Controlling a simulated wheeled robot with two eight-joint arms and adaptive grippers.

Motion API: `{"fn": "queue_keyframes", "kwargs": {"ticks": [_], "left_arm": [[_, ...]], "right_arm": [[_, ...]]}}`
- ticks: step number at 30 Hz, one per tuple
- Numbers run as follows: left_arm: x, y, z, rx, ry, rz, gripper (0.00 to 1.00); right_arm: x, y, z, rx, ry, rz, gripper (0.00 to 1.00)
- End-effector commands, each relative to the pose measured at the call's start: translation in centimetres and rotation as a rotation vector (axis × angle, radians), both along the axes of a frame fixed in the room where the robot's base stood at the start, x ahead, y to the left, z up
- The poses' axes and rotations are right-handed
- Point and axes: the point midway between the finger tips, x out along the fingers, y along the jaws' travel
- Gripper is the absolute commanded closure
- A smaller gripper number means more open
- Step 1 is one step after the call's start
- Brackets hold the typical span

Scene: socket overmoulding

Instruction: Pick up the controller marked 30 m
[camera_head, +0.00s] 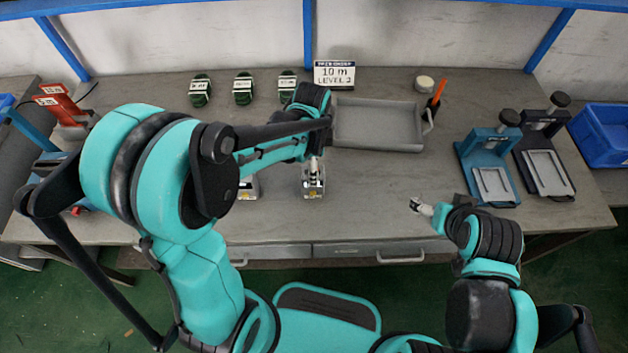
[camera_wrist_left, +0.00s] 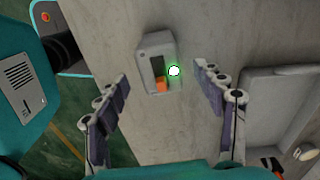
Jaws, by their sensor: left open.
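A small grey controller (camera_head: 313,188) sits on the table in front of my left gripper in the head view. In the left wrist view, a grey box-shaped controller (camera_wrist_left: 155,45) with a dark recess, an orange part and a bright green light lies between and beyond the fingertips. My left gripper (camera_wrist_left: 163,76) is open and empty, its fingers apart on either side. A second similar controller (camera_head: 248,188) is partly hidden behind my left arm. No 30 m marking is readable on either. My right gripper (camera_head: 420,208) is over the table's front right; its jaw state is unclear.
A grey tray (camera_head: 378,147) stands right of my left gripper. A sign reading 10 m, LEVEL 2 (camera_head: 334,74) and several green coils (camera_head: 243,89) stand at the back. Blue (camera_head: 490,175) and black fixtures (camera_head: 546,165) stand right, red devices (camera_head: 62,103) left.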

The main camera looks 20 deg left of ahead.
Motion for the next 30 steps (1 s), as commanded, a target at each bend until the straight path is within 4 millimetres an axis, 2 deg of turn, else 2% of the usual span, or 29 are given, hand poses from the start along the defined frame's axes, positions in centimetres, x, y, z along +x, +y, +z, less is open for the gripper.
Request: {"fn": "queue_keyframes", "kwargs": {"ticks": [7,15,17,22,30], "left_arm": [[0.0,0.0,-4.1,0.0,-0.001,0.001,0.31],[0.0,0.0,-4.4,0.0,-0.001,0.002,0.31],[0.0,0.0,-4.4,0.0,-0.001,0.002,0.44],[0.0,0.0,-4.4,0.0,-0.001,0.002,0.89],[0.0,0.0,-4.4,-0.001,-0.001,0.002,0.89]], "right_arm": [[0.0,0.0,-2.3,0.0,0.0,0.0,0.18],[0.0,0.0,-2.3,0.0,0.0,0.0,0.18],[0.0,0.0,-2.3,0.0,0.0,0.0,0.18],[0.0,0.0,-2.3,0.0,0.0,0.0,0.18],[0.0,0.0,-2.3,0.0,0.0,0.0,0.18]]}}
